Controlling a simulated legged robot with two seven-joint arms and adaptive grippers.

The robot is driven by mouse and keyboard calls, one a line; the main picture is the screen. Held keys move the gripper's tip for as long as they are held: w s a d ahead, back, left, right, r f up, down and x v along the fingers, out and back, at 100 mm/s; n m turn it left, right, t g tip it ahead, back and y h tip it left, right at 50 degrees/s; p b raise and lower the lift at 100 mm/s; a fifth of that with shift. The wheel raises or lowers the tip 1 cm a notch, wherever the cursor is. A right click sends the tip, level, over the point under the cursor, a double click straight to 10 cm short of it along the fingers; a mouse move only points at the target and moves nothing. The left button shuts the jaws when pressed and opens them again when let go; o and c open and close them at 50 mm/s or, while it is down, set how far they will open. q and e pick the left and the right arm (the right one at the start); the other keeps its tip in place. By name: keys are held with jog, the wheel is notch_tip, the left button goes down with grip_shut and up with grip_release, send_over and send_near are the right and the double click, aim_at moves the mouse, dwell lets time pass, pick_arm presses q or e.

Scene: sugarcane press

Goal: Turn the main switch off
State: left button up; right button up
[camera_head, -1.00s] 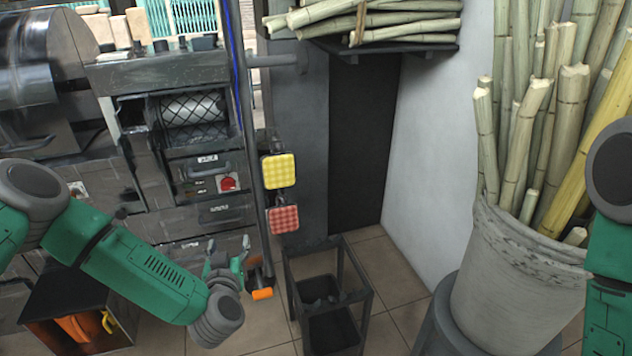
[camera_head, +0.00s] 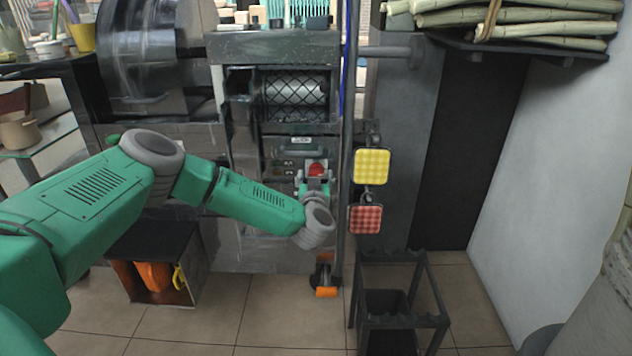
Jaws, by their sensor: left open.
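The main switch (camera_head: 317,169) is a red knob on the dark front panel of the press, in the middle of the head view. My left arm reaches in from the left, and its gripper (camera_head: 316,180) is open right in front of the switch. The fingers point up at the red knob and partly cover its lower part. I cannot tell whether they touch it, or which way the switch is set. My right gripper is not in view.
A dark vertical post (camera_head: 348,130) stands just right of the gripper, beside a yellow pad (camera_head: 371,166) and a red pad (camera_head: 365,219). A black frame stand (camera_head: 436,320) is at the lower right. An open box (camera_head: 197,262) sits on the floor below my arm.

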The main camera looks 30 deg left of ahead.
pick_arm(q)
jog(key=shift+w+a+r, duration=0.1)
jog(key=shift+w+r, duration=0.05)
jog(key=shift+w, duration=0.25)
jog(key=shift+c, duration=0.5)
